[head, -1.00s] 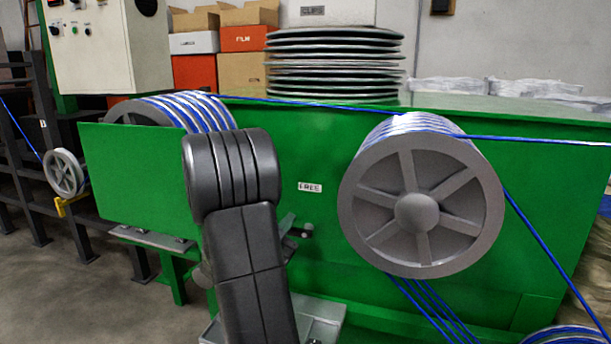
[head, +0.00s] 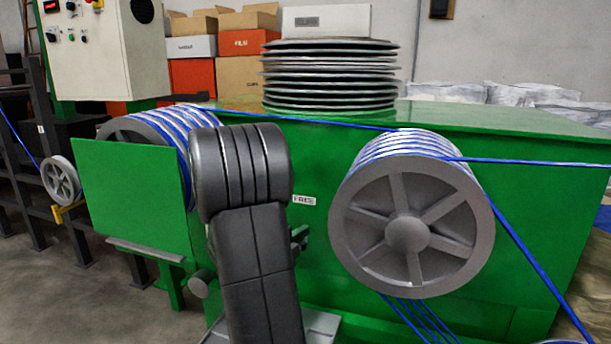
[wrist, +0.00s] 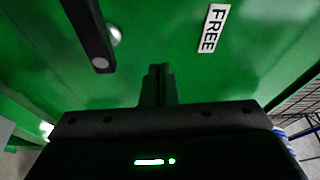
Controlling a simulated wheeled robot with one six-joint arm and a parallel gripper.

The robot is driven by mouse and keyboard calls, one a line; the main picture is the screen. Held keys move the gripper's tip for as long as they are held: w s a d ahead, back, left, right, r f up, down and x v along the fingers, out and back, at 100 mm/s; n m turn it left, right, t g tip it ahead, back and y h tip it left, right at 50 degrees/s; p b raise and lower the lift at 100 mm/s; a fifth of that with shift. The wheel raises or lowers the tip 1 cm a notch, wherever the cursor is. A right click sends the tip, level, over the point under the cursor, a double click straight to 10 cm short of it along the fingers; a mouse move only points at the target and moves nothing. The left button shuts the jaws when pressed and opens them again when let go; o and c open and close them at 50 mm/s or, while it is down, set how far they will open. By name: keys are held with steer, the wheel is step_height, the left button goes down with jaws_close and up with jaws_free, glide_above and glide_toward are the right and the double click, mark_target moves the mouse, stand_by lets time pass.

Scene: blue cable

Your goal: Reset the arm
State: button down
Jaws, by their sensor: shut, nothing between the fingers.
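My arm (head: 250,215) rises in the middle of the head view in front of the green machine, and its upper part hides what lies behind it. My gripper (wrist: 158,72) shows in the wrist view with its two dark fingers together and nothing between them. It points at the green panel (wrist: 160,25), and I cannot tell the gap to it. A white FREE label (wrist: 212,28) is up and to the right of the fingers. The label also shows right of my arm in the head view (head: 304,200).
A black lever (wrist: 88,32) is up-left of the fingers in the wrist view. A large grey spoked wheel (head: 408,232) carries blue cable (head: 540,267) right of my arm. A second cable-wound drum (head: 165,125) is at left. Stacked discs (head: 330,75) stand on the machine.

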steer(key=shift+m, duration=0.5)
steer(key=shift+s+d, duration=0.3)
steer(key=shift+s, duration=0.45)
steer(key=shift+s+d, duration=0.3)
steer(key=shift+s, duration=0.5)
steer(key=shift+s+d, duration=0.3)
steer(key=shift+s, duration=0.45)
steer(key=shift+p, duration=0.3)
